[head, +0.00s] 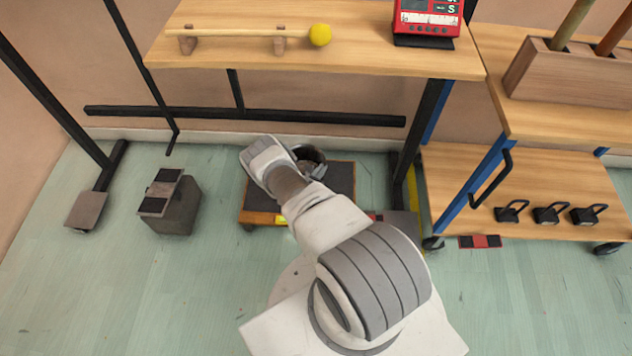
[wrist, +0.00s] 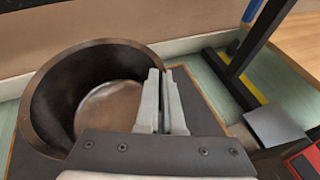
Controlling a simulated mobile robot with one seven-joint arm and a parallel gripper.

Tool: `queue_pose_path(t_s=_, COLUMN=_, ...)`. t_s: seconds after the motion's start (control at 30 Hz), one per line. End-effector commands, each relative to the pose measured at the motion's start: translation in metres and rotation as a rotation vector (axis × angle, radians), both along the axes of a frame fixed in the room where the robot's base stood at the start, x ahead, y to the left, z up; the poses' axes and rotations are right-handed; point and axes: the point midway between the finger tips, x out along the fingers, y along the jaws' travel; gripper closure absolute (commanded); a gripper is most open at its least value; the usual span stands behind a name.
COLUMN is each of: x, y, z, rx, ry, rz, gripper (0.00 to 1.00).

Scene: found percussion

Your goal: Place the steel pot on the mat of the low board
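The steel pot (wrist: 62,95) is dark, round and open at the top. It fills the left of the wrist view, and I look down into its empty inside. In the head view the pot (head: 309,153) shows partly behind my arm. My gripper (wrist: 164,85) is at the pot's right rim, one finger inside and one outside, close together on the wall. The low board (head: 262,218) has a wooden edge and a dark mat (head: 343,178). The pot is upright at the mat's back half; its base is hidden, so contact with the mat cannot be told.
A wooden table (head: 350,58) with a yellow-headed mallet (head: 320,34) and red device (head: 428,20) stands above and behind. A grey block (head: 170,203) stands on the floor at left. A shelf cart (head: 525,185) is at right. The floor at front left is clear.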

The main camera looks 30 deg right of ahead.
Motion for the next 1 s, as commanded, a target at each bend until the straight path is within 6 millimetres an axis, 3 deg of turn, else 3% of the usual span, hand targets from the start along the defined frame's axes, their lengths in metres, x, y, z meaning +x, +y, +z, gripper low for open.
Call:
queue_pose_path(t_s=0.2, x=0.005, y=0.017, z=-0.011, rx=-0.001, ry=-0.003, rz=0.0, gripper=1.0)
queue_pose_path(t_s=0.53, x=0.005, y=0.017, z=-0.05, rx=-0.001, ry=-0.004, rz=-0.003, gripper=1.0)
queue_pose_path(t_s=0.9, x=0.005, y=0.017, z=-0.051, rx=-0.002, ry=-0.003, rz=0.0, gripper=1.0)
queue_pose_path(t_s=1.0, x=0.004, y=0.017, z=-0.052, rx=0.0, ry=0.001, rz=0.0, gripper=0.79)
